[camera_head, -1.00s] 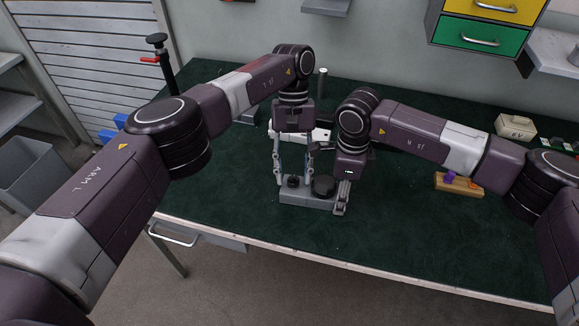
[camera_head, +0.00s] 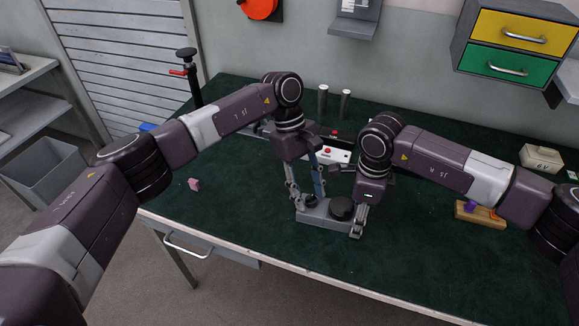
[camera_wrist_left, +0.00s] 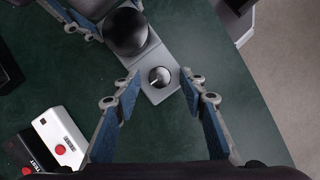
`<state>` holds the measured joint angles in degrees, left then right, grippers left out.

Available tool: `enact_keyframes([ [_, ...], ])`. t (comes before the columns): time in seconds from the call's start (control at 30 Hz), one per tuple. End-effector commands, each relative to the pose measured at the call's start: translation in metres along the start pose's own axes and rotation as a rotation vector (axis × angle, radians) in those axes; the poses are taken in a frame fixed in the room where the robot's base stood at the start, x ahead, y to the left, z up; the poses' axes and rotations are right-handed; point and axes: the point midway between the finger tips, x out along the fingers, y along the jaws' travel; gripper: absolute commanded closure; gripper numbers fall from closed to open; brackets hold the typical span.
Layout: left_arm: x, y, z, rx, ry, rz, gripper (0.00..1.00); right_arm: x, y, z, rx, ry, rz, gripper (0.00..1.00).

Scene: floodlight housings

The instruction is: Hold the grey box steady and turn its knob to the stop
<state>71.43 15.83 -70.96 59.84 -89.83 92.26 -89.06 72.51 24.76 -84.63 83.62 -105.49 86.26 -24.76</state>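The grey box (camera_head: 325,222) lies on the green bench top, with a large black dome (camera_head: 341,208) and a small dark knob (camera_head: 311,199) on top. In the left wrist view the knob (camera_wrist_left: 159,77) shows a pale pointer line. My left gripper (camera_head: 309,194) points down over the knob, its fingers apart on either side; in the left wrist view (camera_wrist_left: 161,78) gaps show between fingertips and knob. My right gripper (camera_head: 357,222) is at the dome end of the box and appears closed on it; its far finger is partly hidden.
A white box with red buttons (camera_head: 334,154) stands behind the grey box. A wooden block with coloured pieces (camera_head: 480,214) lies at right, and a small pink piece (camera_head: 194,184) at left. Two grey cylinders (camera_head: 323,102) stand at the back. The bench's front edge is close.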

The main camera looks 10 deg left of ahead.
Motion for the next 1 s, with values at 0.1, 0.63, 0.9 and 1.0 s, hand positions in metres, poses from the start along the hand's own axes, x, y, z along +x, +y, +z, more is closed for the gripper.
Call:
enact_keyframes([
  [0.1,0.0004,-0.002,-0.0001,-0.093,-0.002,0.039,0.61,0.0004,0.0,-0.0003,0.001,0.001,0.0,0.8],
  [0.63,0.0013,-0.0057,0.0019,-0.509,-0.001,0.212,0.61,0.0002,-0.0002,-0.0002,0.001,0.0,0.0,0.8],
  [0.9,0.0016,-0.0073,0.0033,-0.716,-0.001,0.298,0.61,0.0001,-0.0003,-0.0001,0.001,0.0,-0.001,0.8],
  [1.0,0.0022,-0.008,0.0039,-0.793,-0.001,0.328,0.61,0.0,-0.0003,0.0,0.001,0.0,-0.001,0.8],
])
